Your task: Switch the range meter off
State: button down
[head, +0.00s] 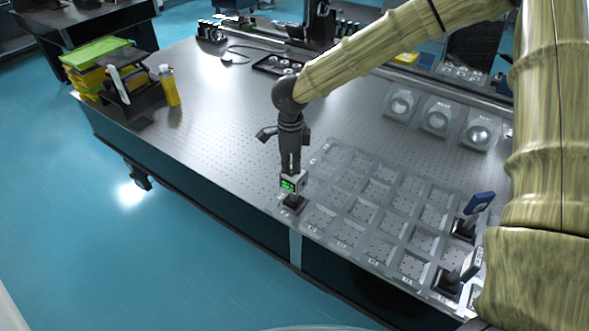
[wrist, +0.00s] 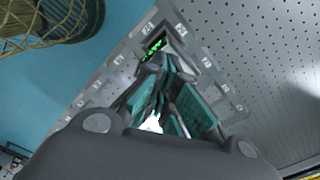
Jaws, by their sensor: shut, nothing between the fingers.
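A small pale meter with a lit green display (head: 289,185) stands on a dark base at the near edge of the optical table, at the front left corner of a grey tray grid. Its lit green display also shows in the wrist view (wrist: 153,48), just beyond my fingertips. I take it to be the range meter; its label is not readable. My gripper (head: 291,168) points down right above this meter, shut and empty. In the wrist view my gripper (wrist: 160,72) hides part of the meter. Whether the fingertips touch its top I cannot tell.
A blue-backed device (head: 479,203) and a pale-faced device (head: 471,264) stand on dark stands at the tray grid's right. A yellow bottle (head: 169,86) and stacked green and yellow bins (head: 97,60) are at the far left. The table left of my gripper is clear.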

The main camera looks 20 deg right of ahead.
aim_at(291, 172)
jog(key=shift+f, duration=0.25)
jog(key=shift+r, duration=0.15)
jog(key=shift+r+p, duration=3.4)
jog(key=shift+p, duration=0.45)
